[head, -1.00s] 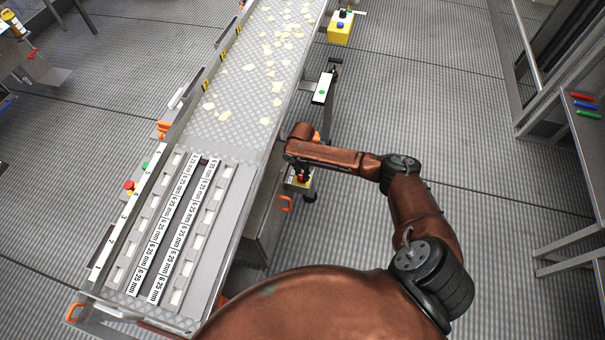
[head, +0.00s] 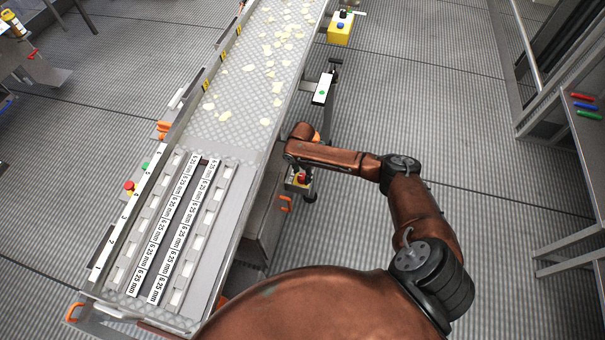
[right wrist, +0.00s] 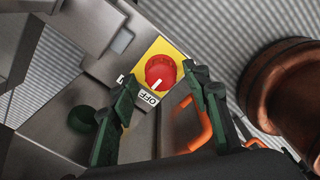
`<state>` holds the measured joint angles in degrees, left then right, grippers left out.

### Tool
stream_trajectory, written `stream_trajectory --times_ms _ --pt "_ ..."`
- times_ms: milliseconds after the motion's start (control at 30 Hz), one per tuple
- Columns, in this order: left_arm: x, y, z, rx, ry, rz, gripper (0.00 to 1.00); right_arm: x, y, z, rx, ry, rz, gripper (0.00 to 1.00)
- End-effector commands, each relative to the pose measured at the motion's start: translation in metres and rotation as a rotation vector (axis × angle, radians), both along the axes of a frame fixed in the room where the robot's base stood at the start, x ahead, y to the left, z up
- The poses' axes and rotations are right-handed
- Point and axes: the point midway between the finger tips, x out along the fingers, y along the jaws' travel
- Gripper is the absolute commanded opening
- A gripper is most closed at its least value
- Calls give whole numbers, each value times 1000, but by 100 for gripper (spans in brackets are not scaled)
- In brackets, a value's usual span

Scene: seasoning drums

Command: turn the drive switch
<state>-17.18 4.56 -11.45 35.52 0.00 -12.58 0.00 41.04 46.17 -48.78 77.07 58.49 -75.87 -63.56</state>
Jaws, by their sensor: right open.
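The drive switch is a red round knob with a white pointer mark (right wrist: 160,72) on a yellow plate, with an OFF label below it. In the head view the red knob (head: 302,178) shows on the side of the conveyor, just below the end of my right arm. My right gripper (right wrist: 161,76) is open, with one dark green finger on each side of the knob in the right wrist view. I cannot tell whether the fingers touch it. In the head view the right gripper is mostly hidden by my wrist. My left gripper is not in view.
An orange handle (right wrist: 193,124) is close to the right finger, and a dark green round part (right wrist: 83,119) lies beside the left one. The conveyor (head: 232,128) carries pale chips. A yellow box with a blue button (head: 340,28) stands farther back. Floor right of the arm is clear.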

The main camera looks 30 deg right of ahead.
Motion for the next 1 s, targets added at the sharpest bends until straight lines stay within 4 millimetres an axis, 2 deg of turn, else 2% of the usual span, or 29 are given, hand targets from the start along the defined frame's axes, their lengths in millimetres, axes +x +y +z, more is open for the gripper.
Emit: stream_trajectory --times_ms 133,233,500,700,833,1000 --pt "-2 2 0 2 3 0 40 0 0 5 0 -1 0 44" --pt "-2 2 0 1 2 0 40 1 0 18 0 -2 0 44" --pt "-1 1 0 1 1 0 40 1 0 75 -1 -3 1 44" --pt "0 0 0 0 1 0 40 1 0 107 -1 -2 0 44" --pt "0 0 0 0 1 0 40 1 0 117 0 -1 1 44" --pt "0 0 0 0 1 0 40 1 0 120 0 0 0 44"
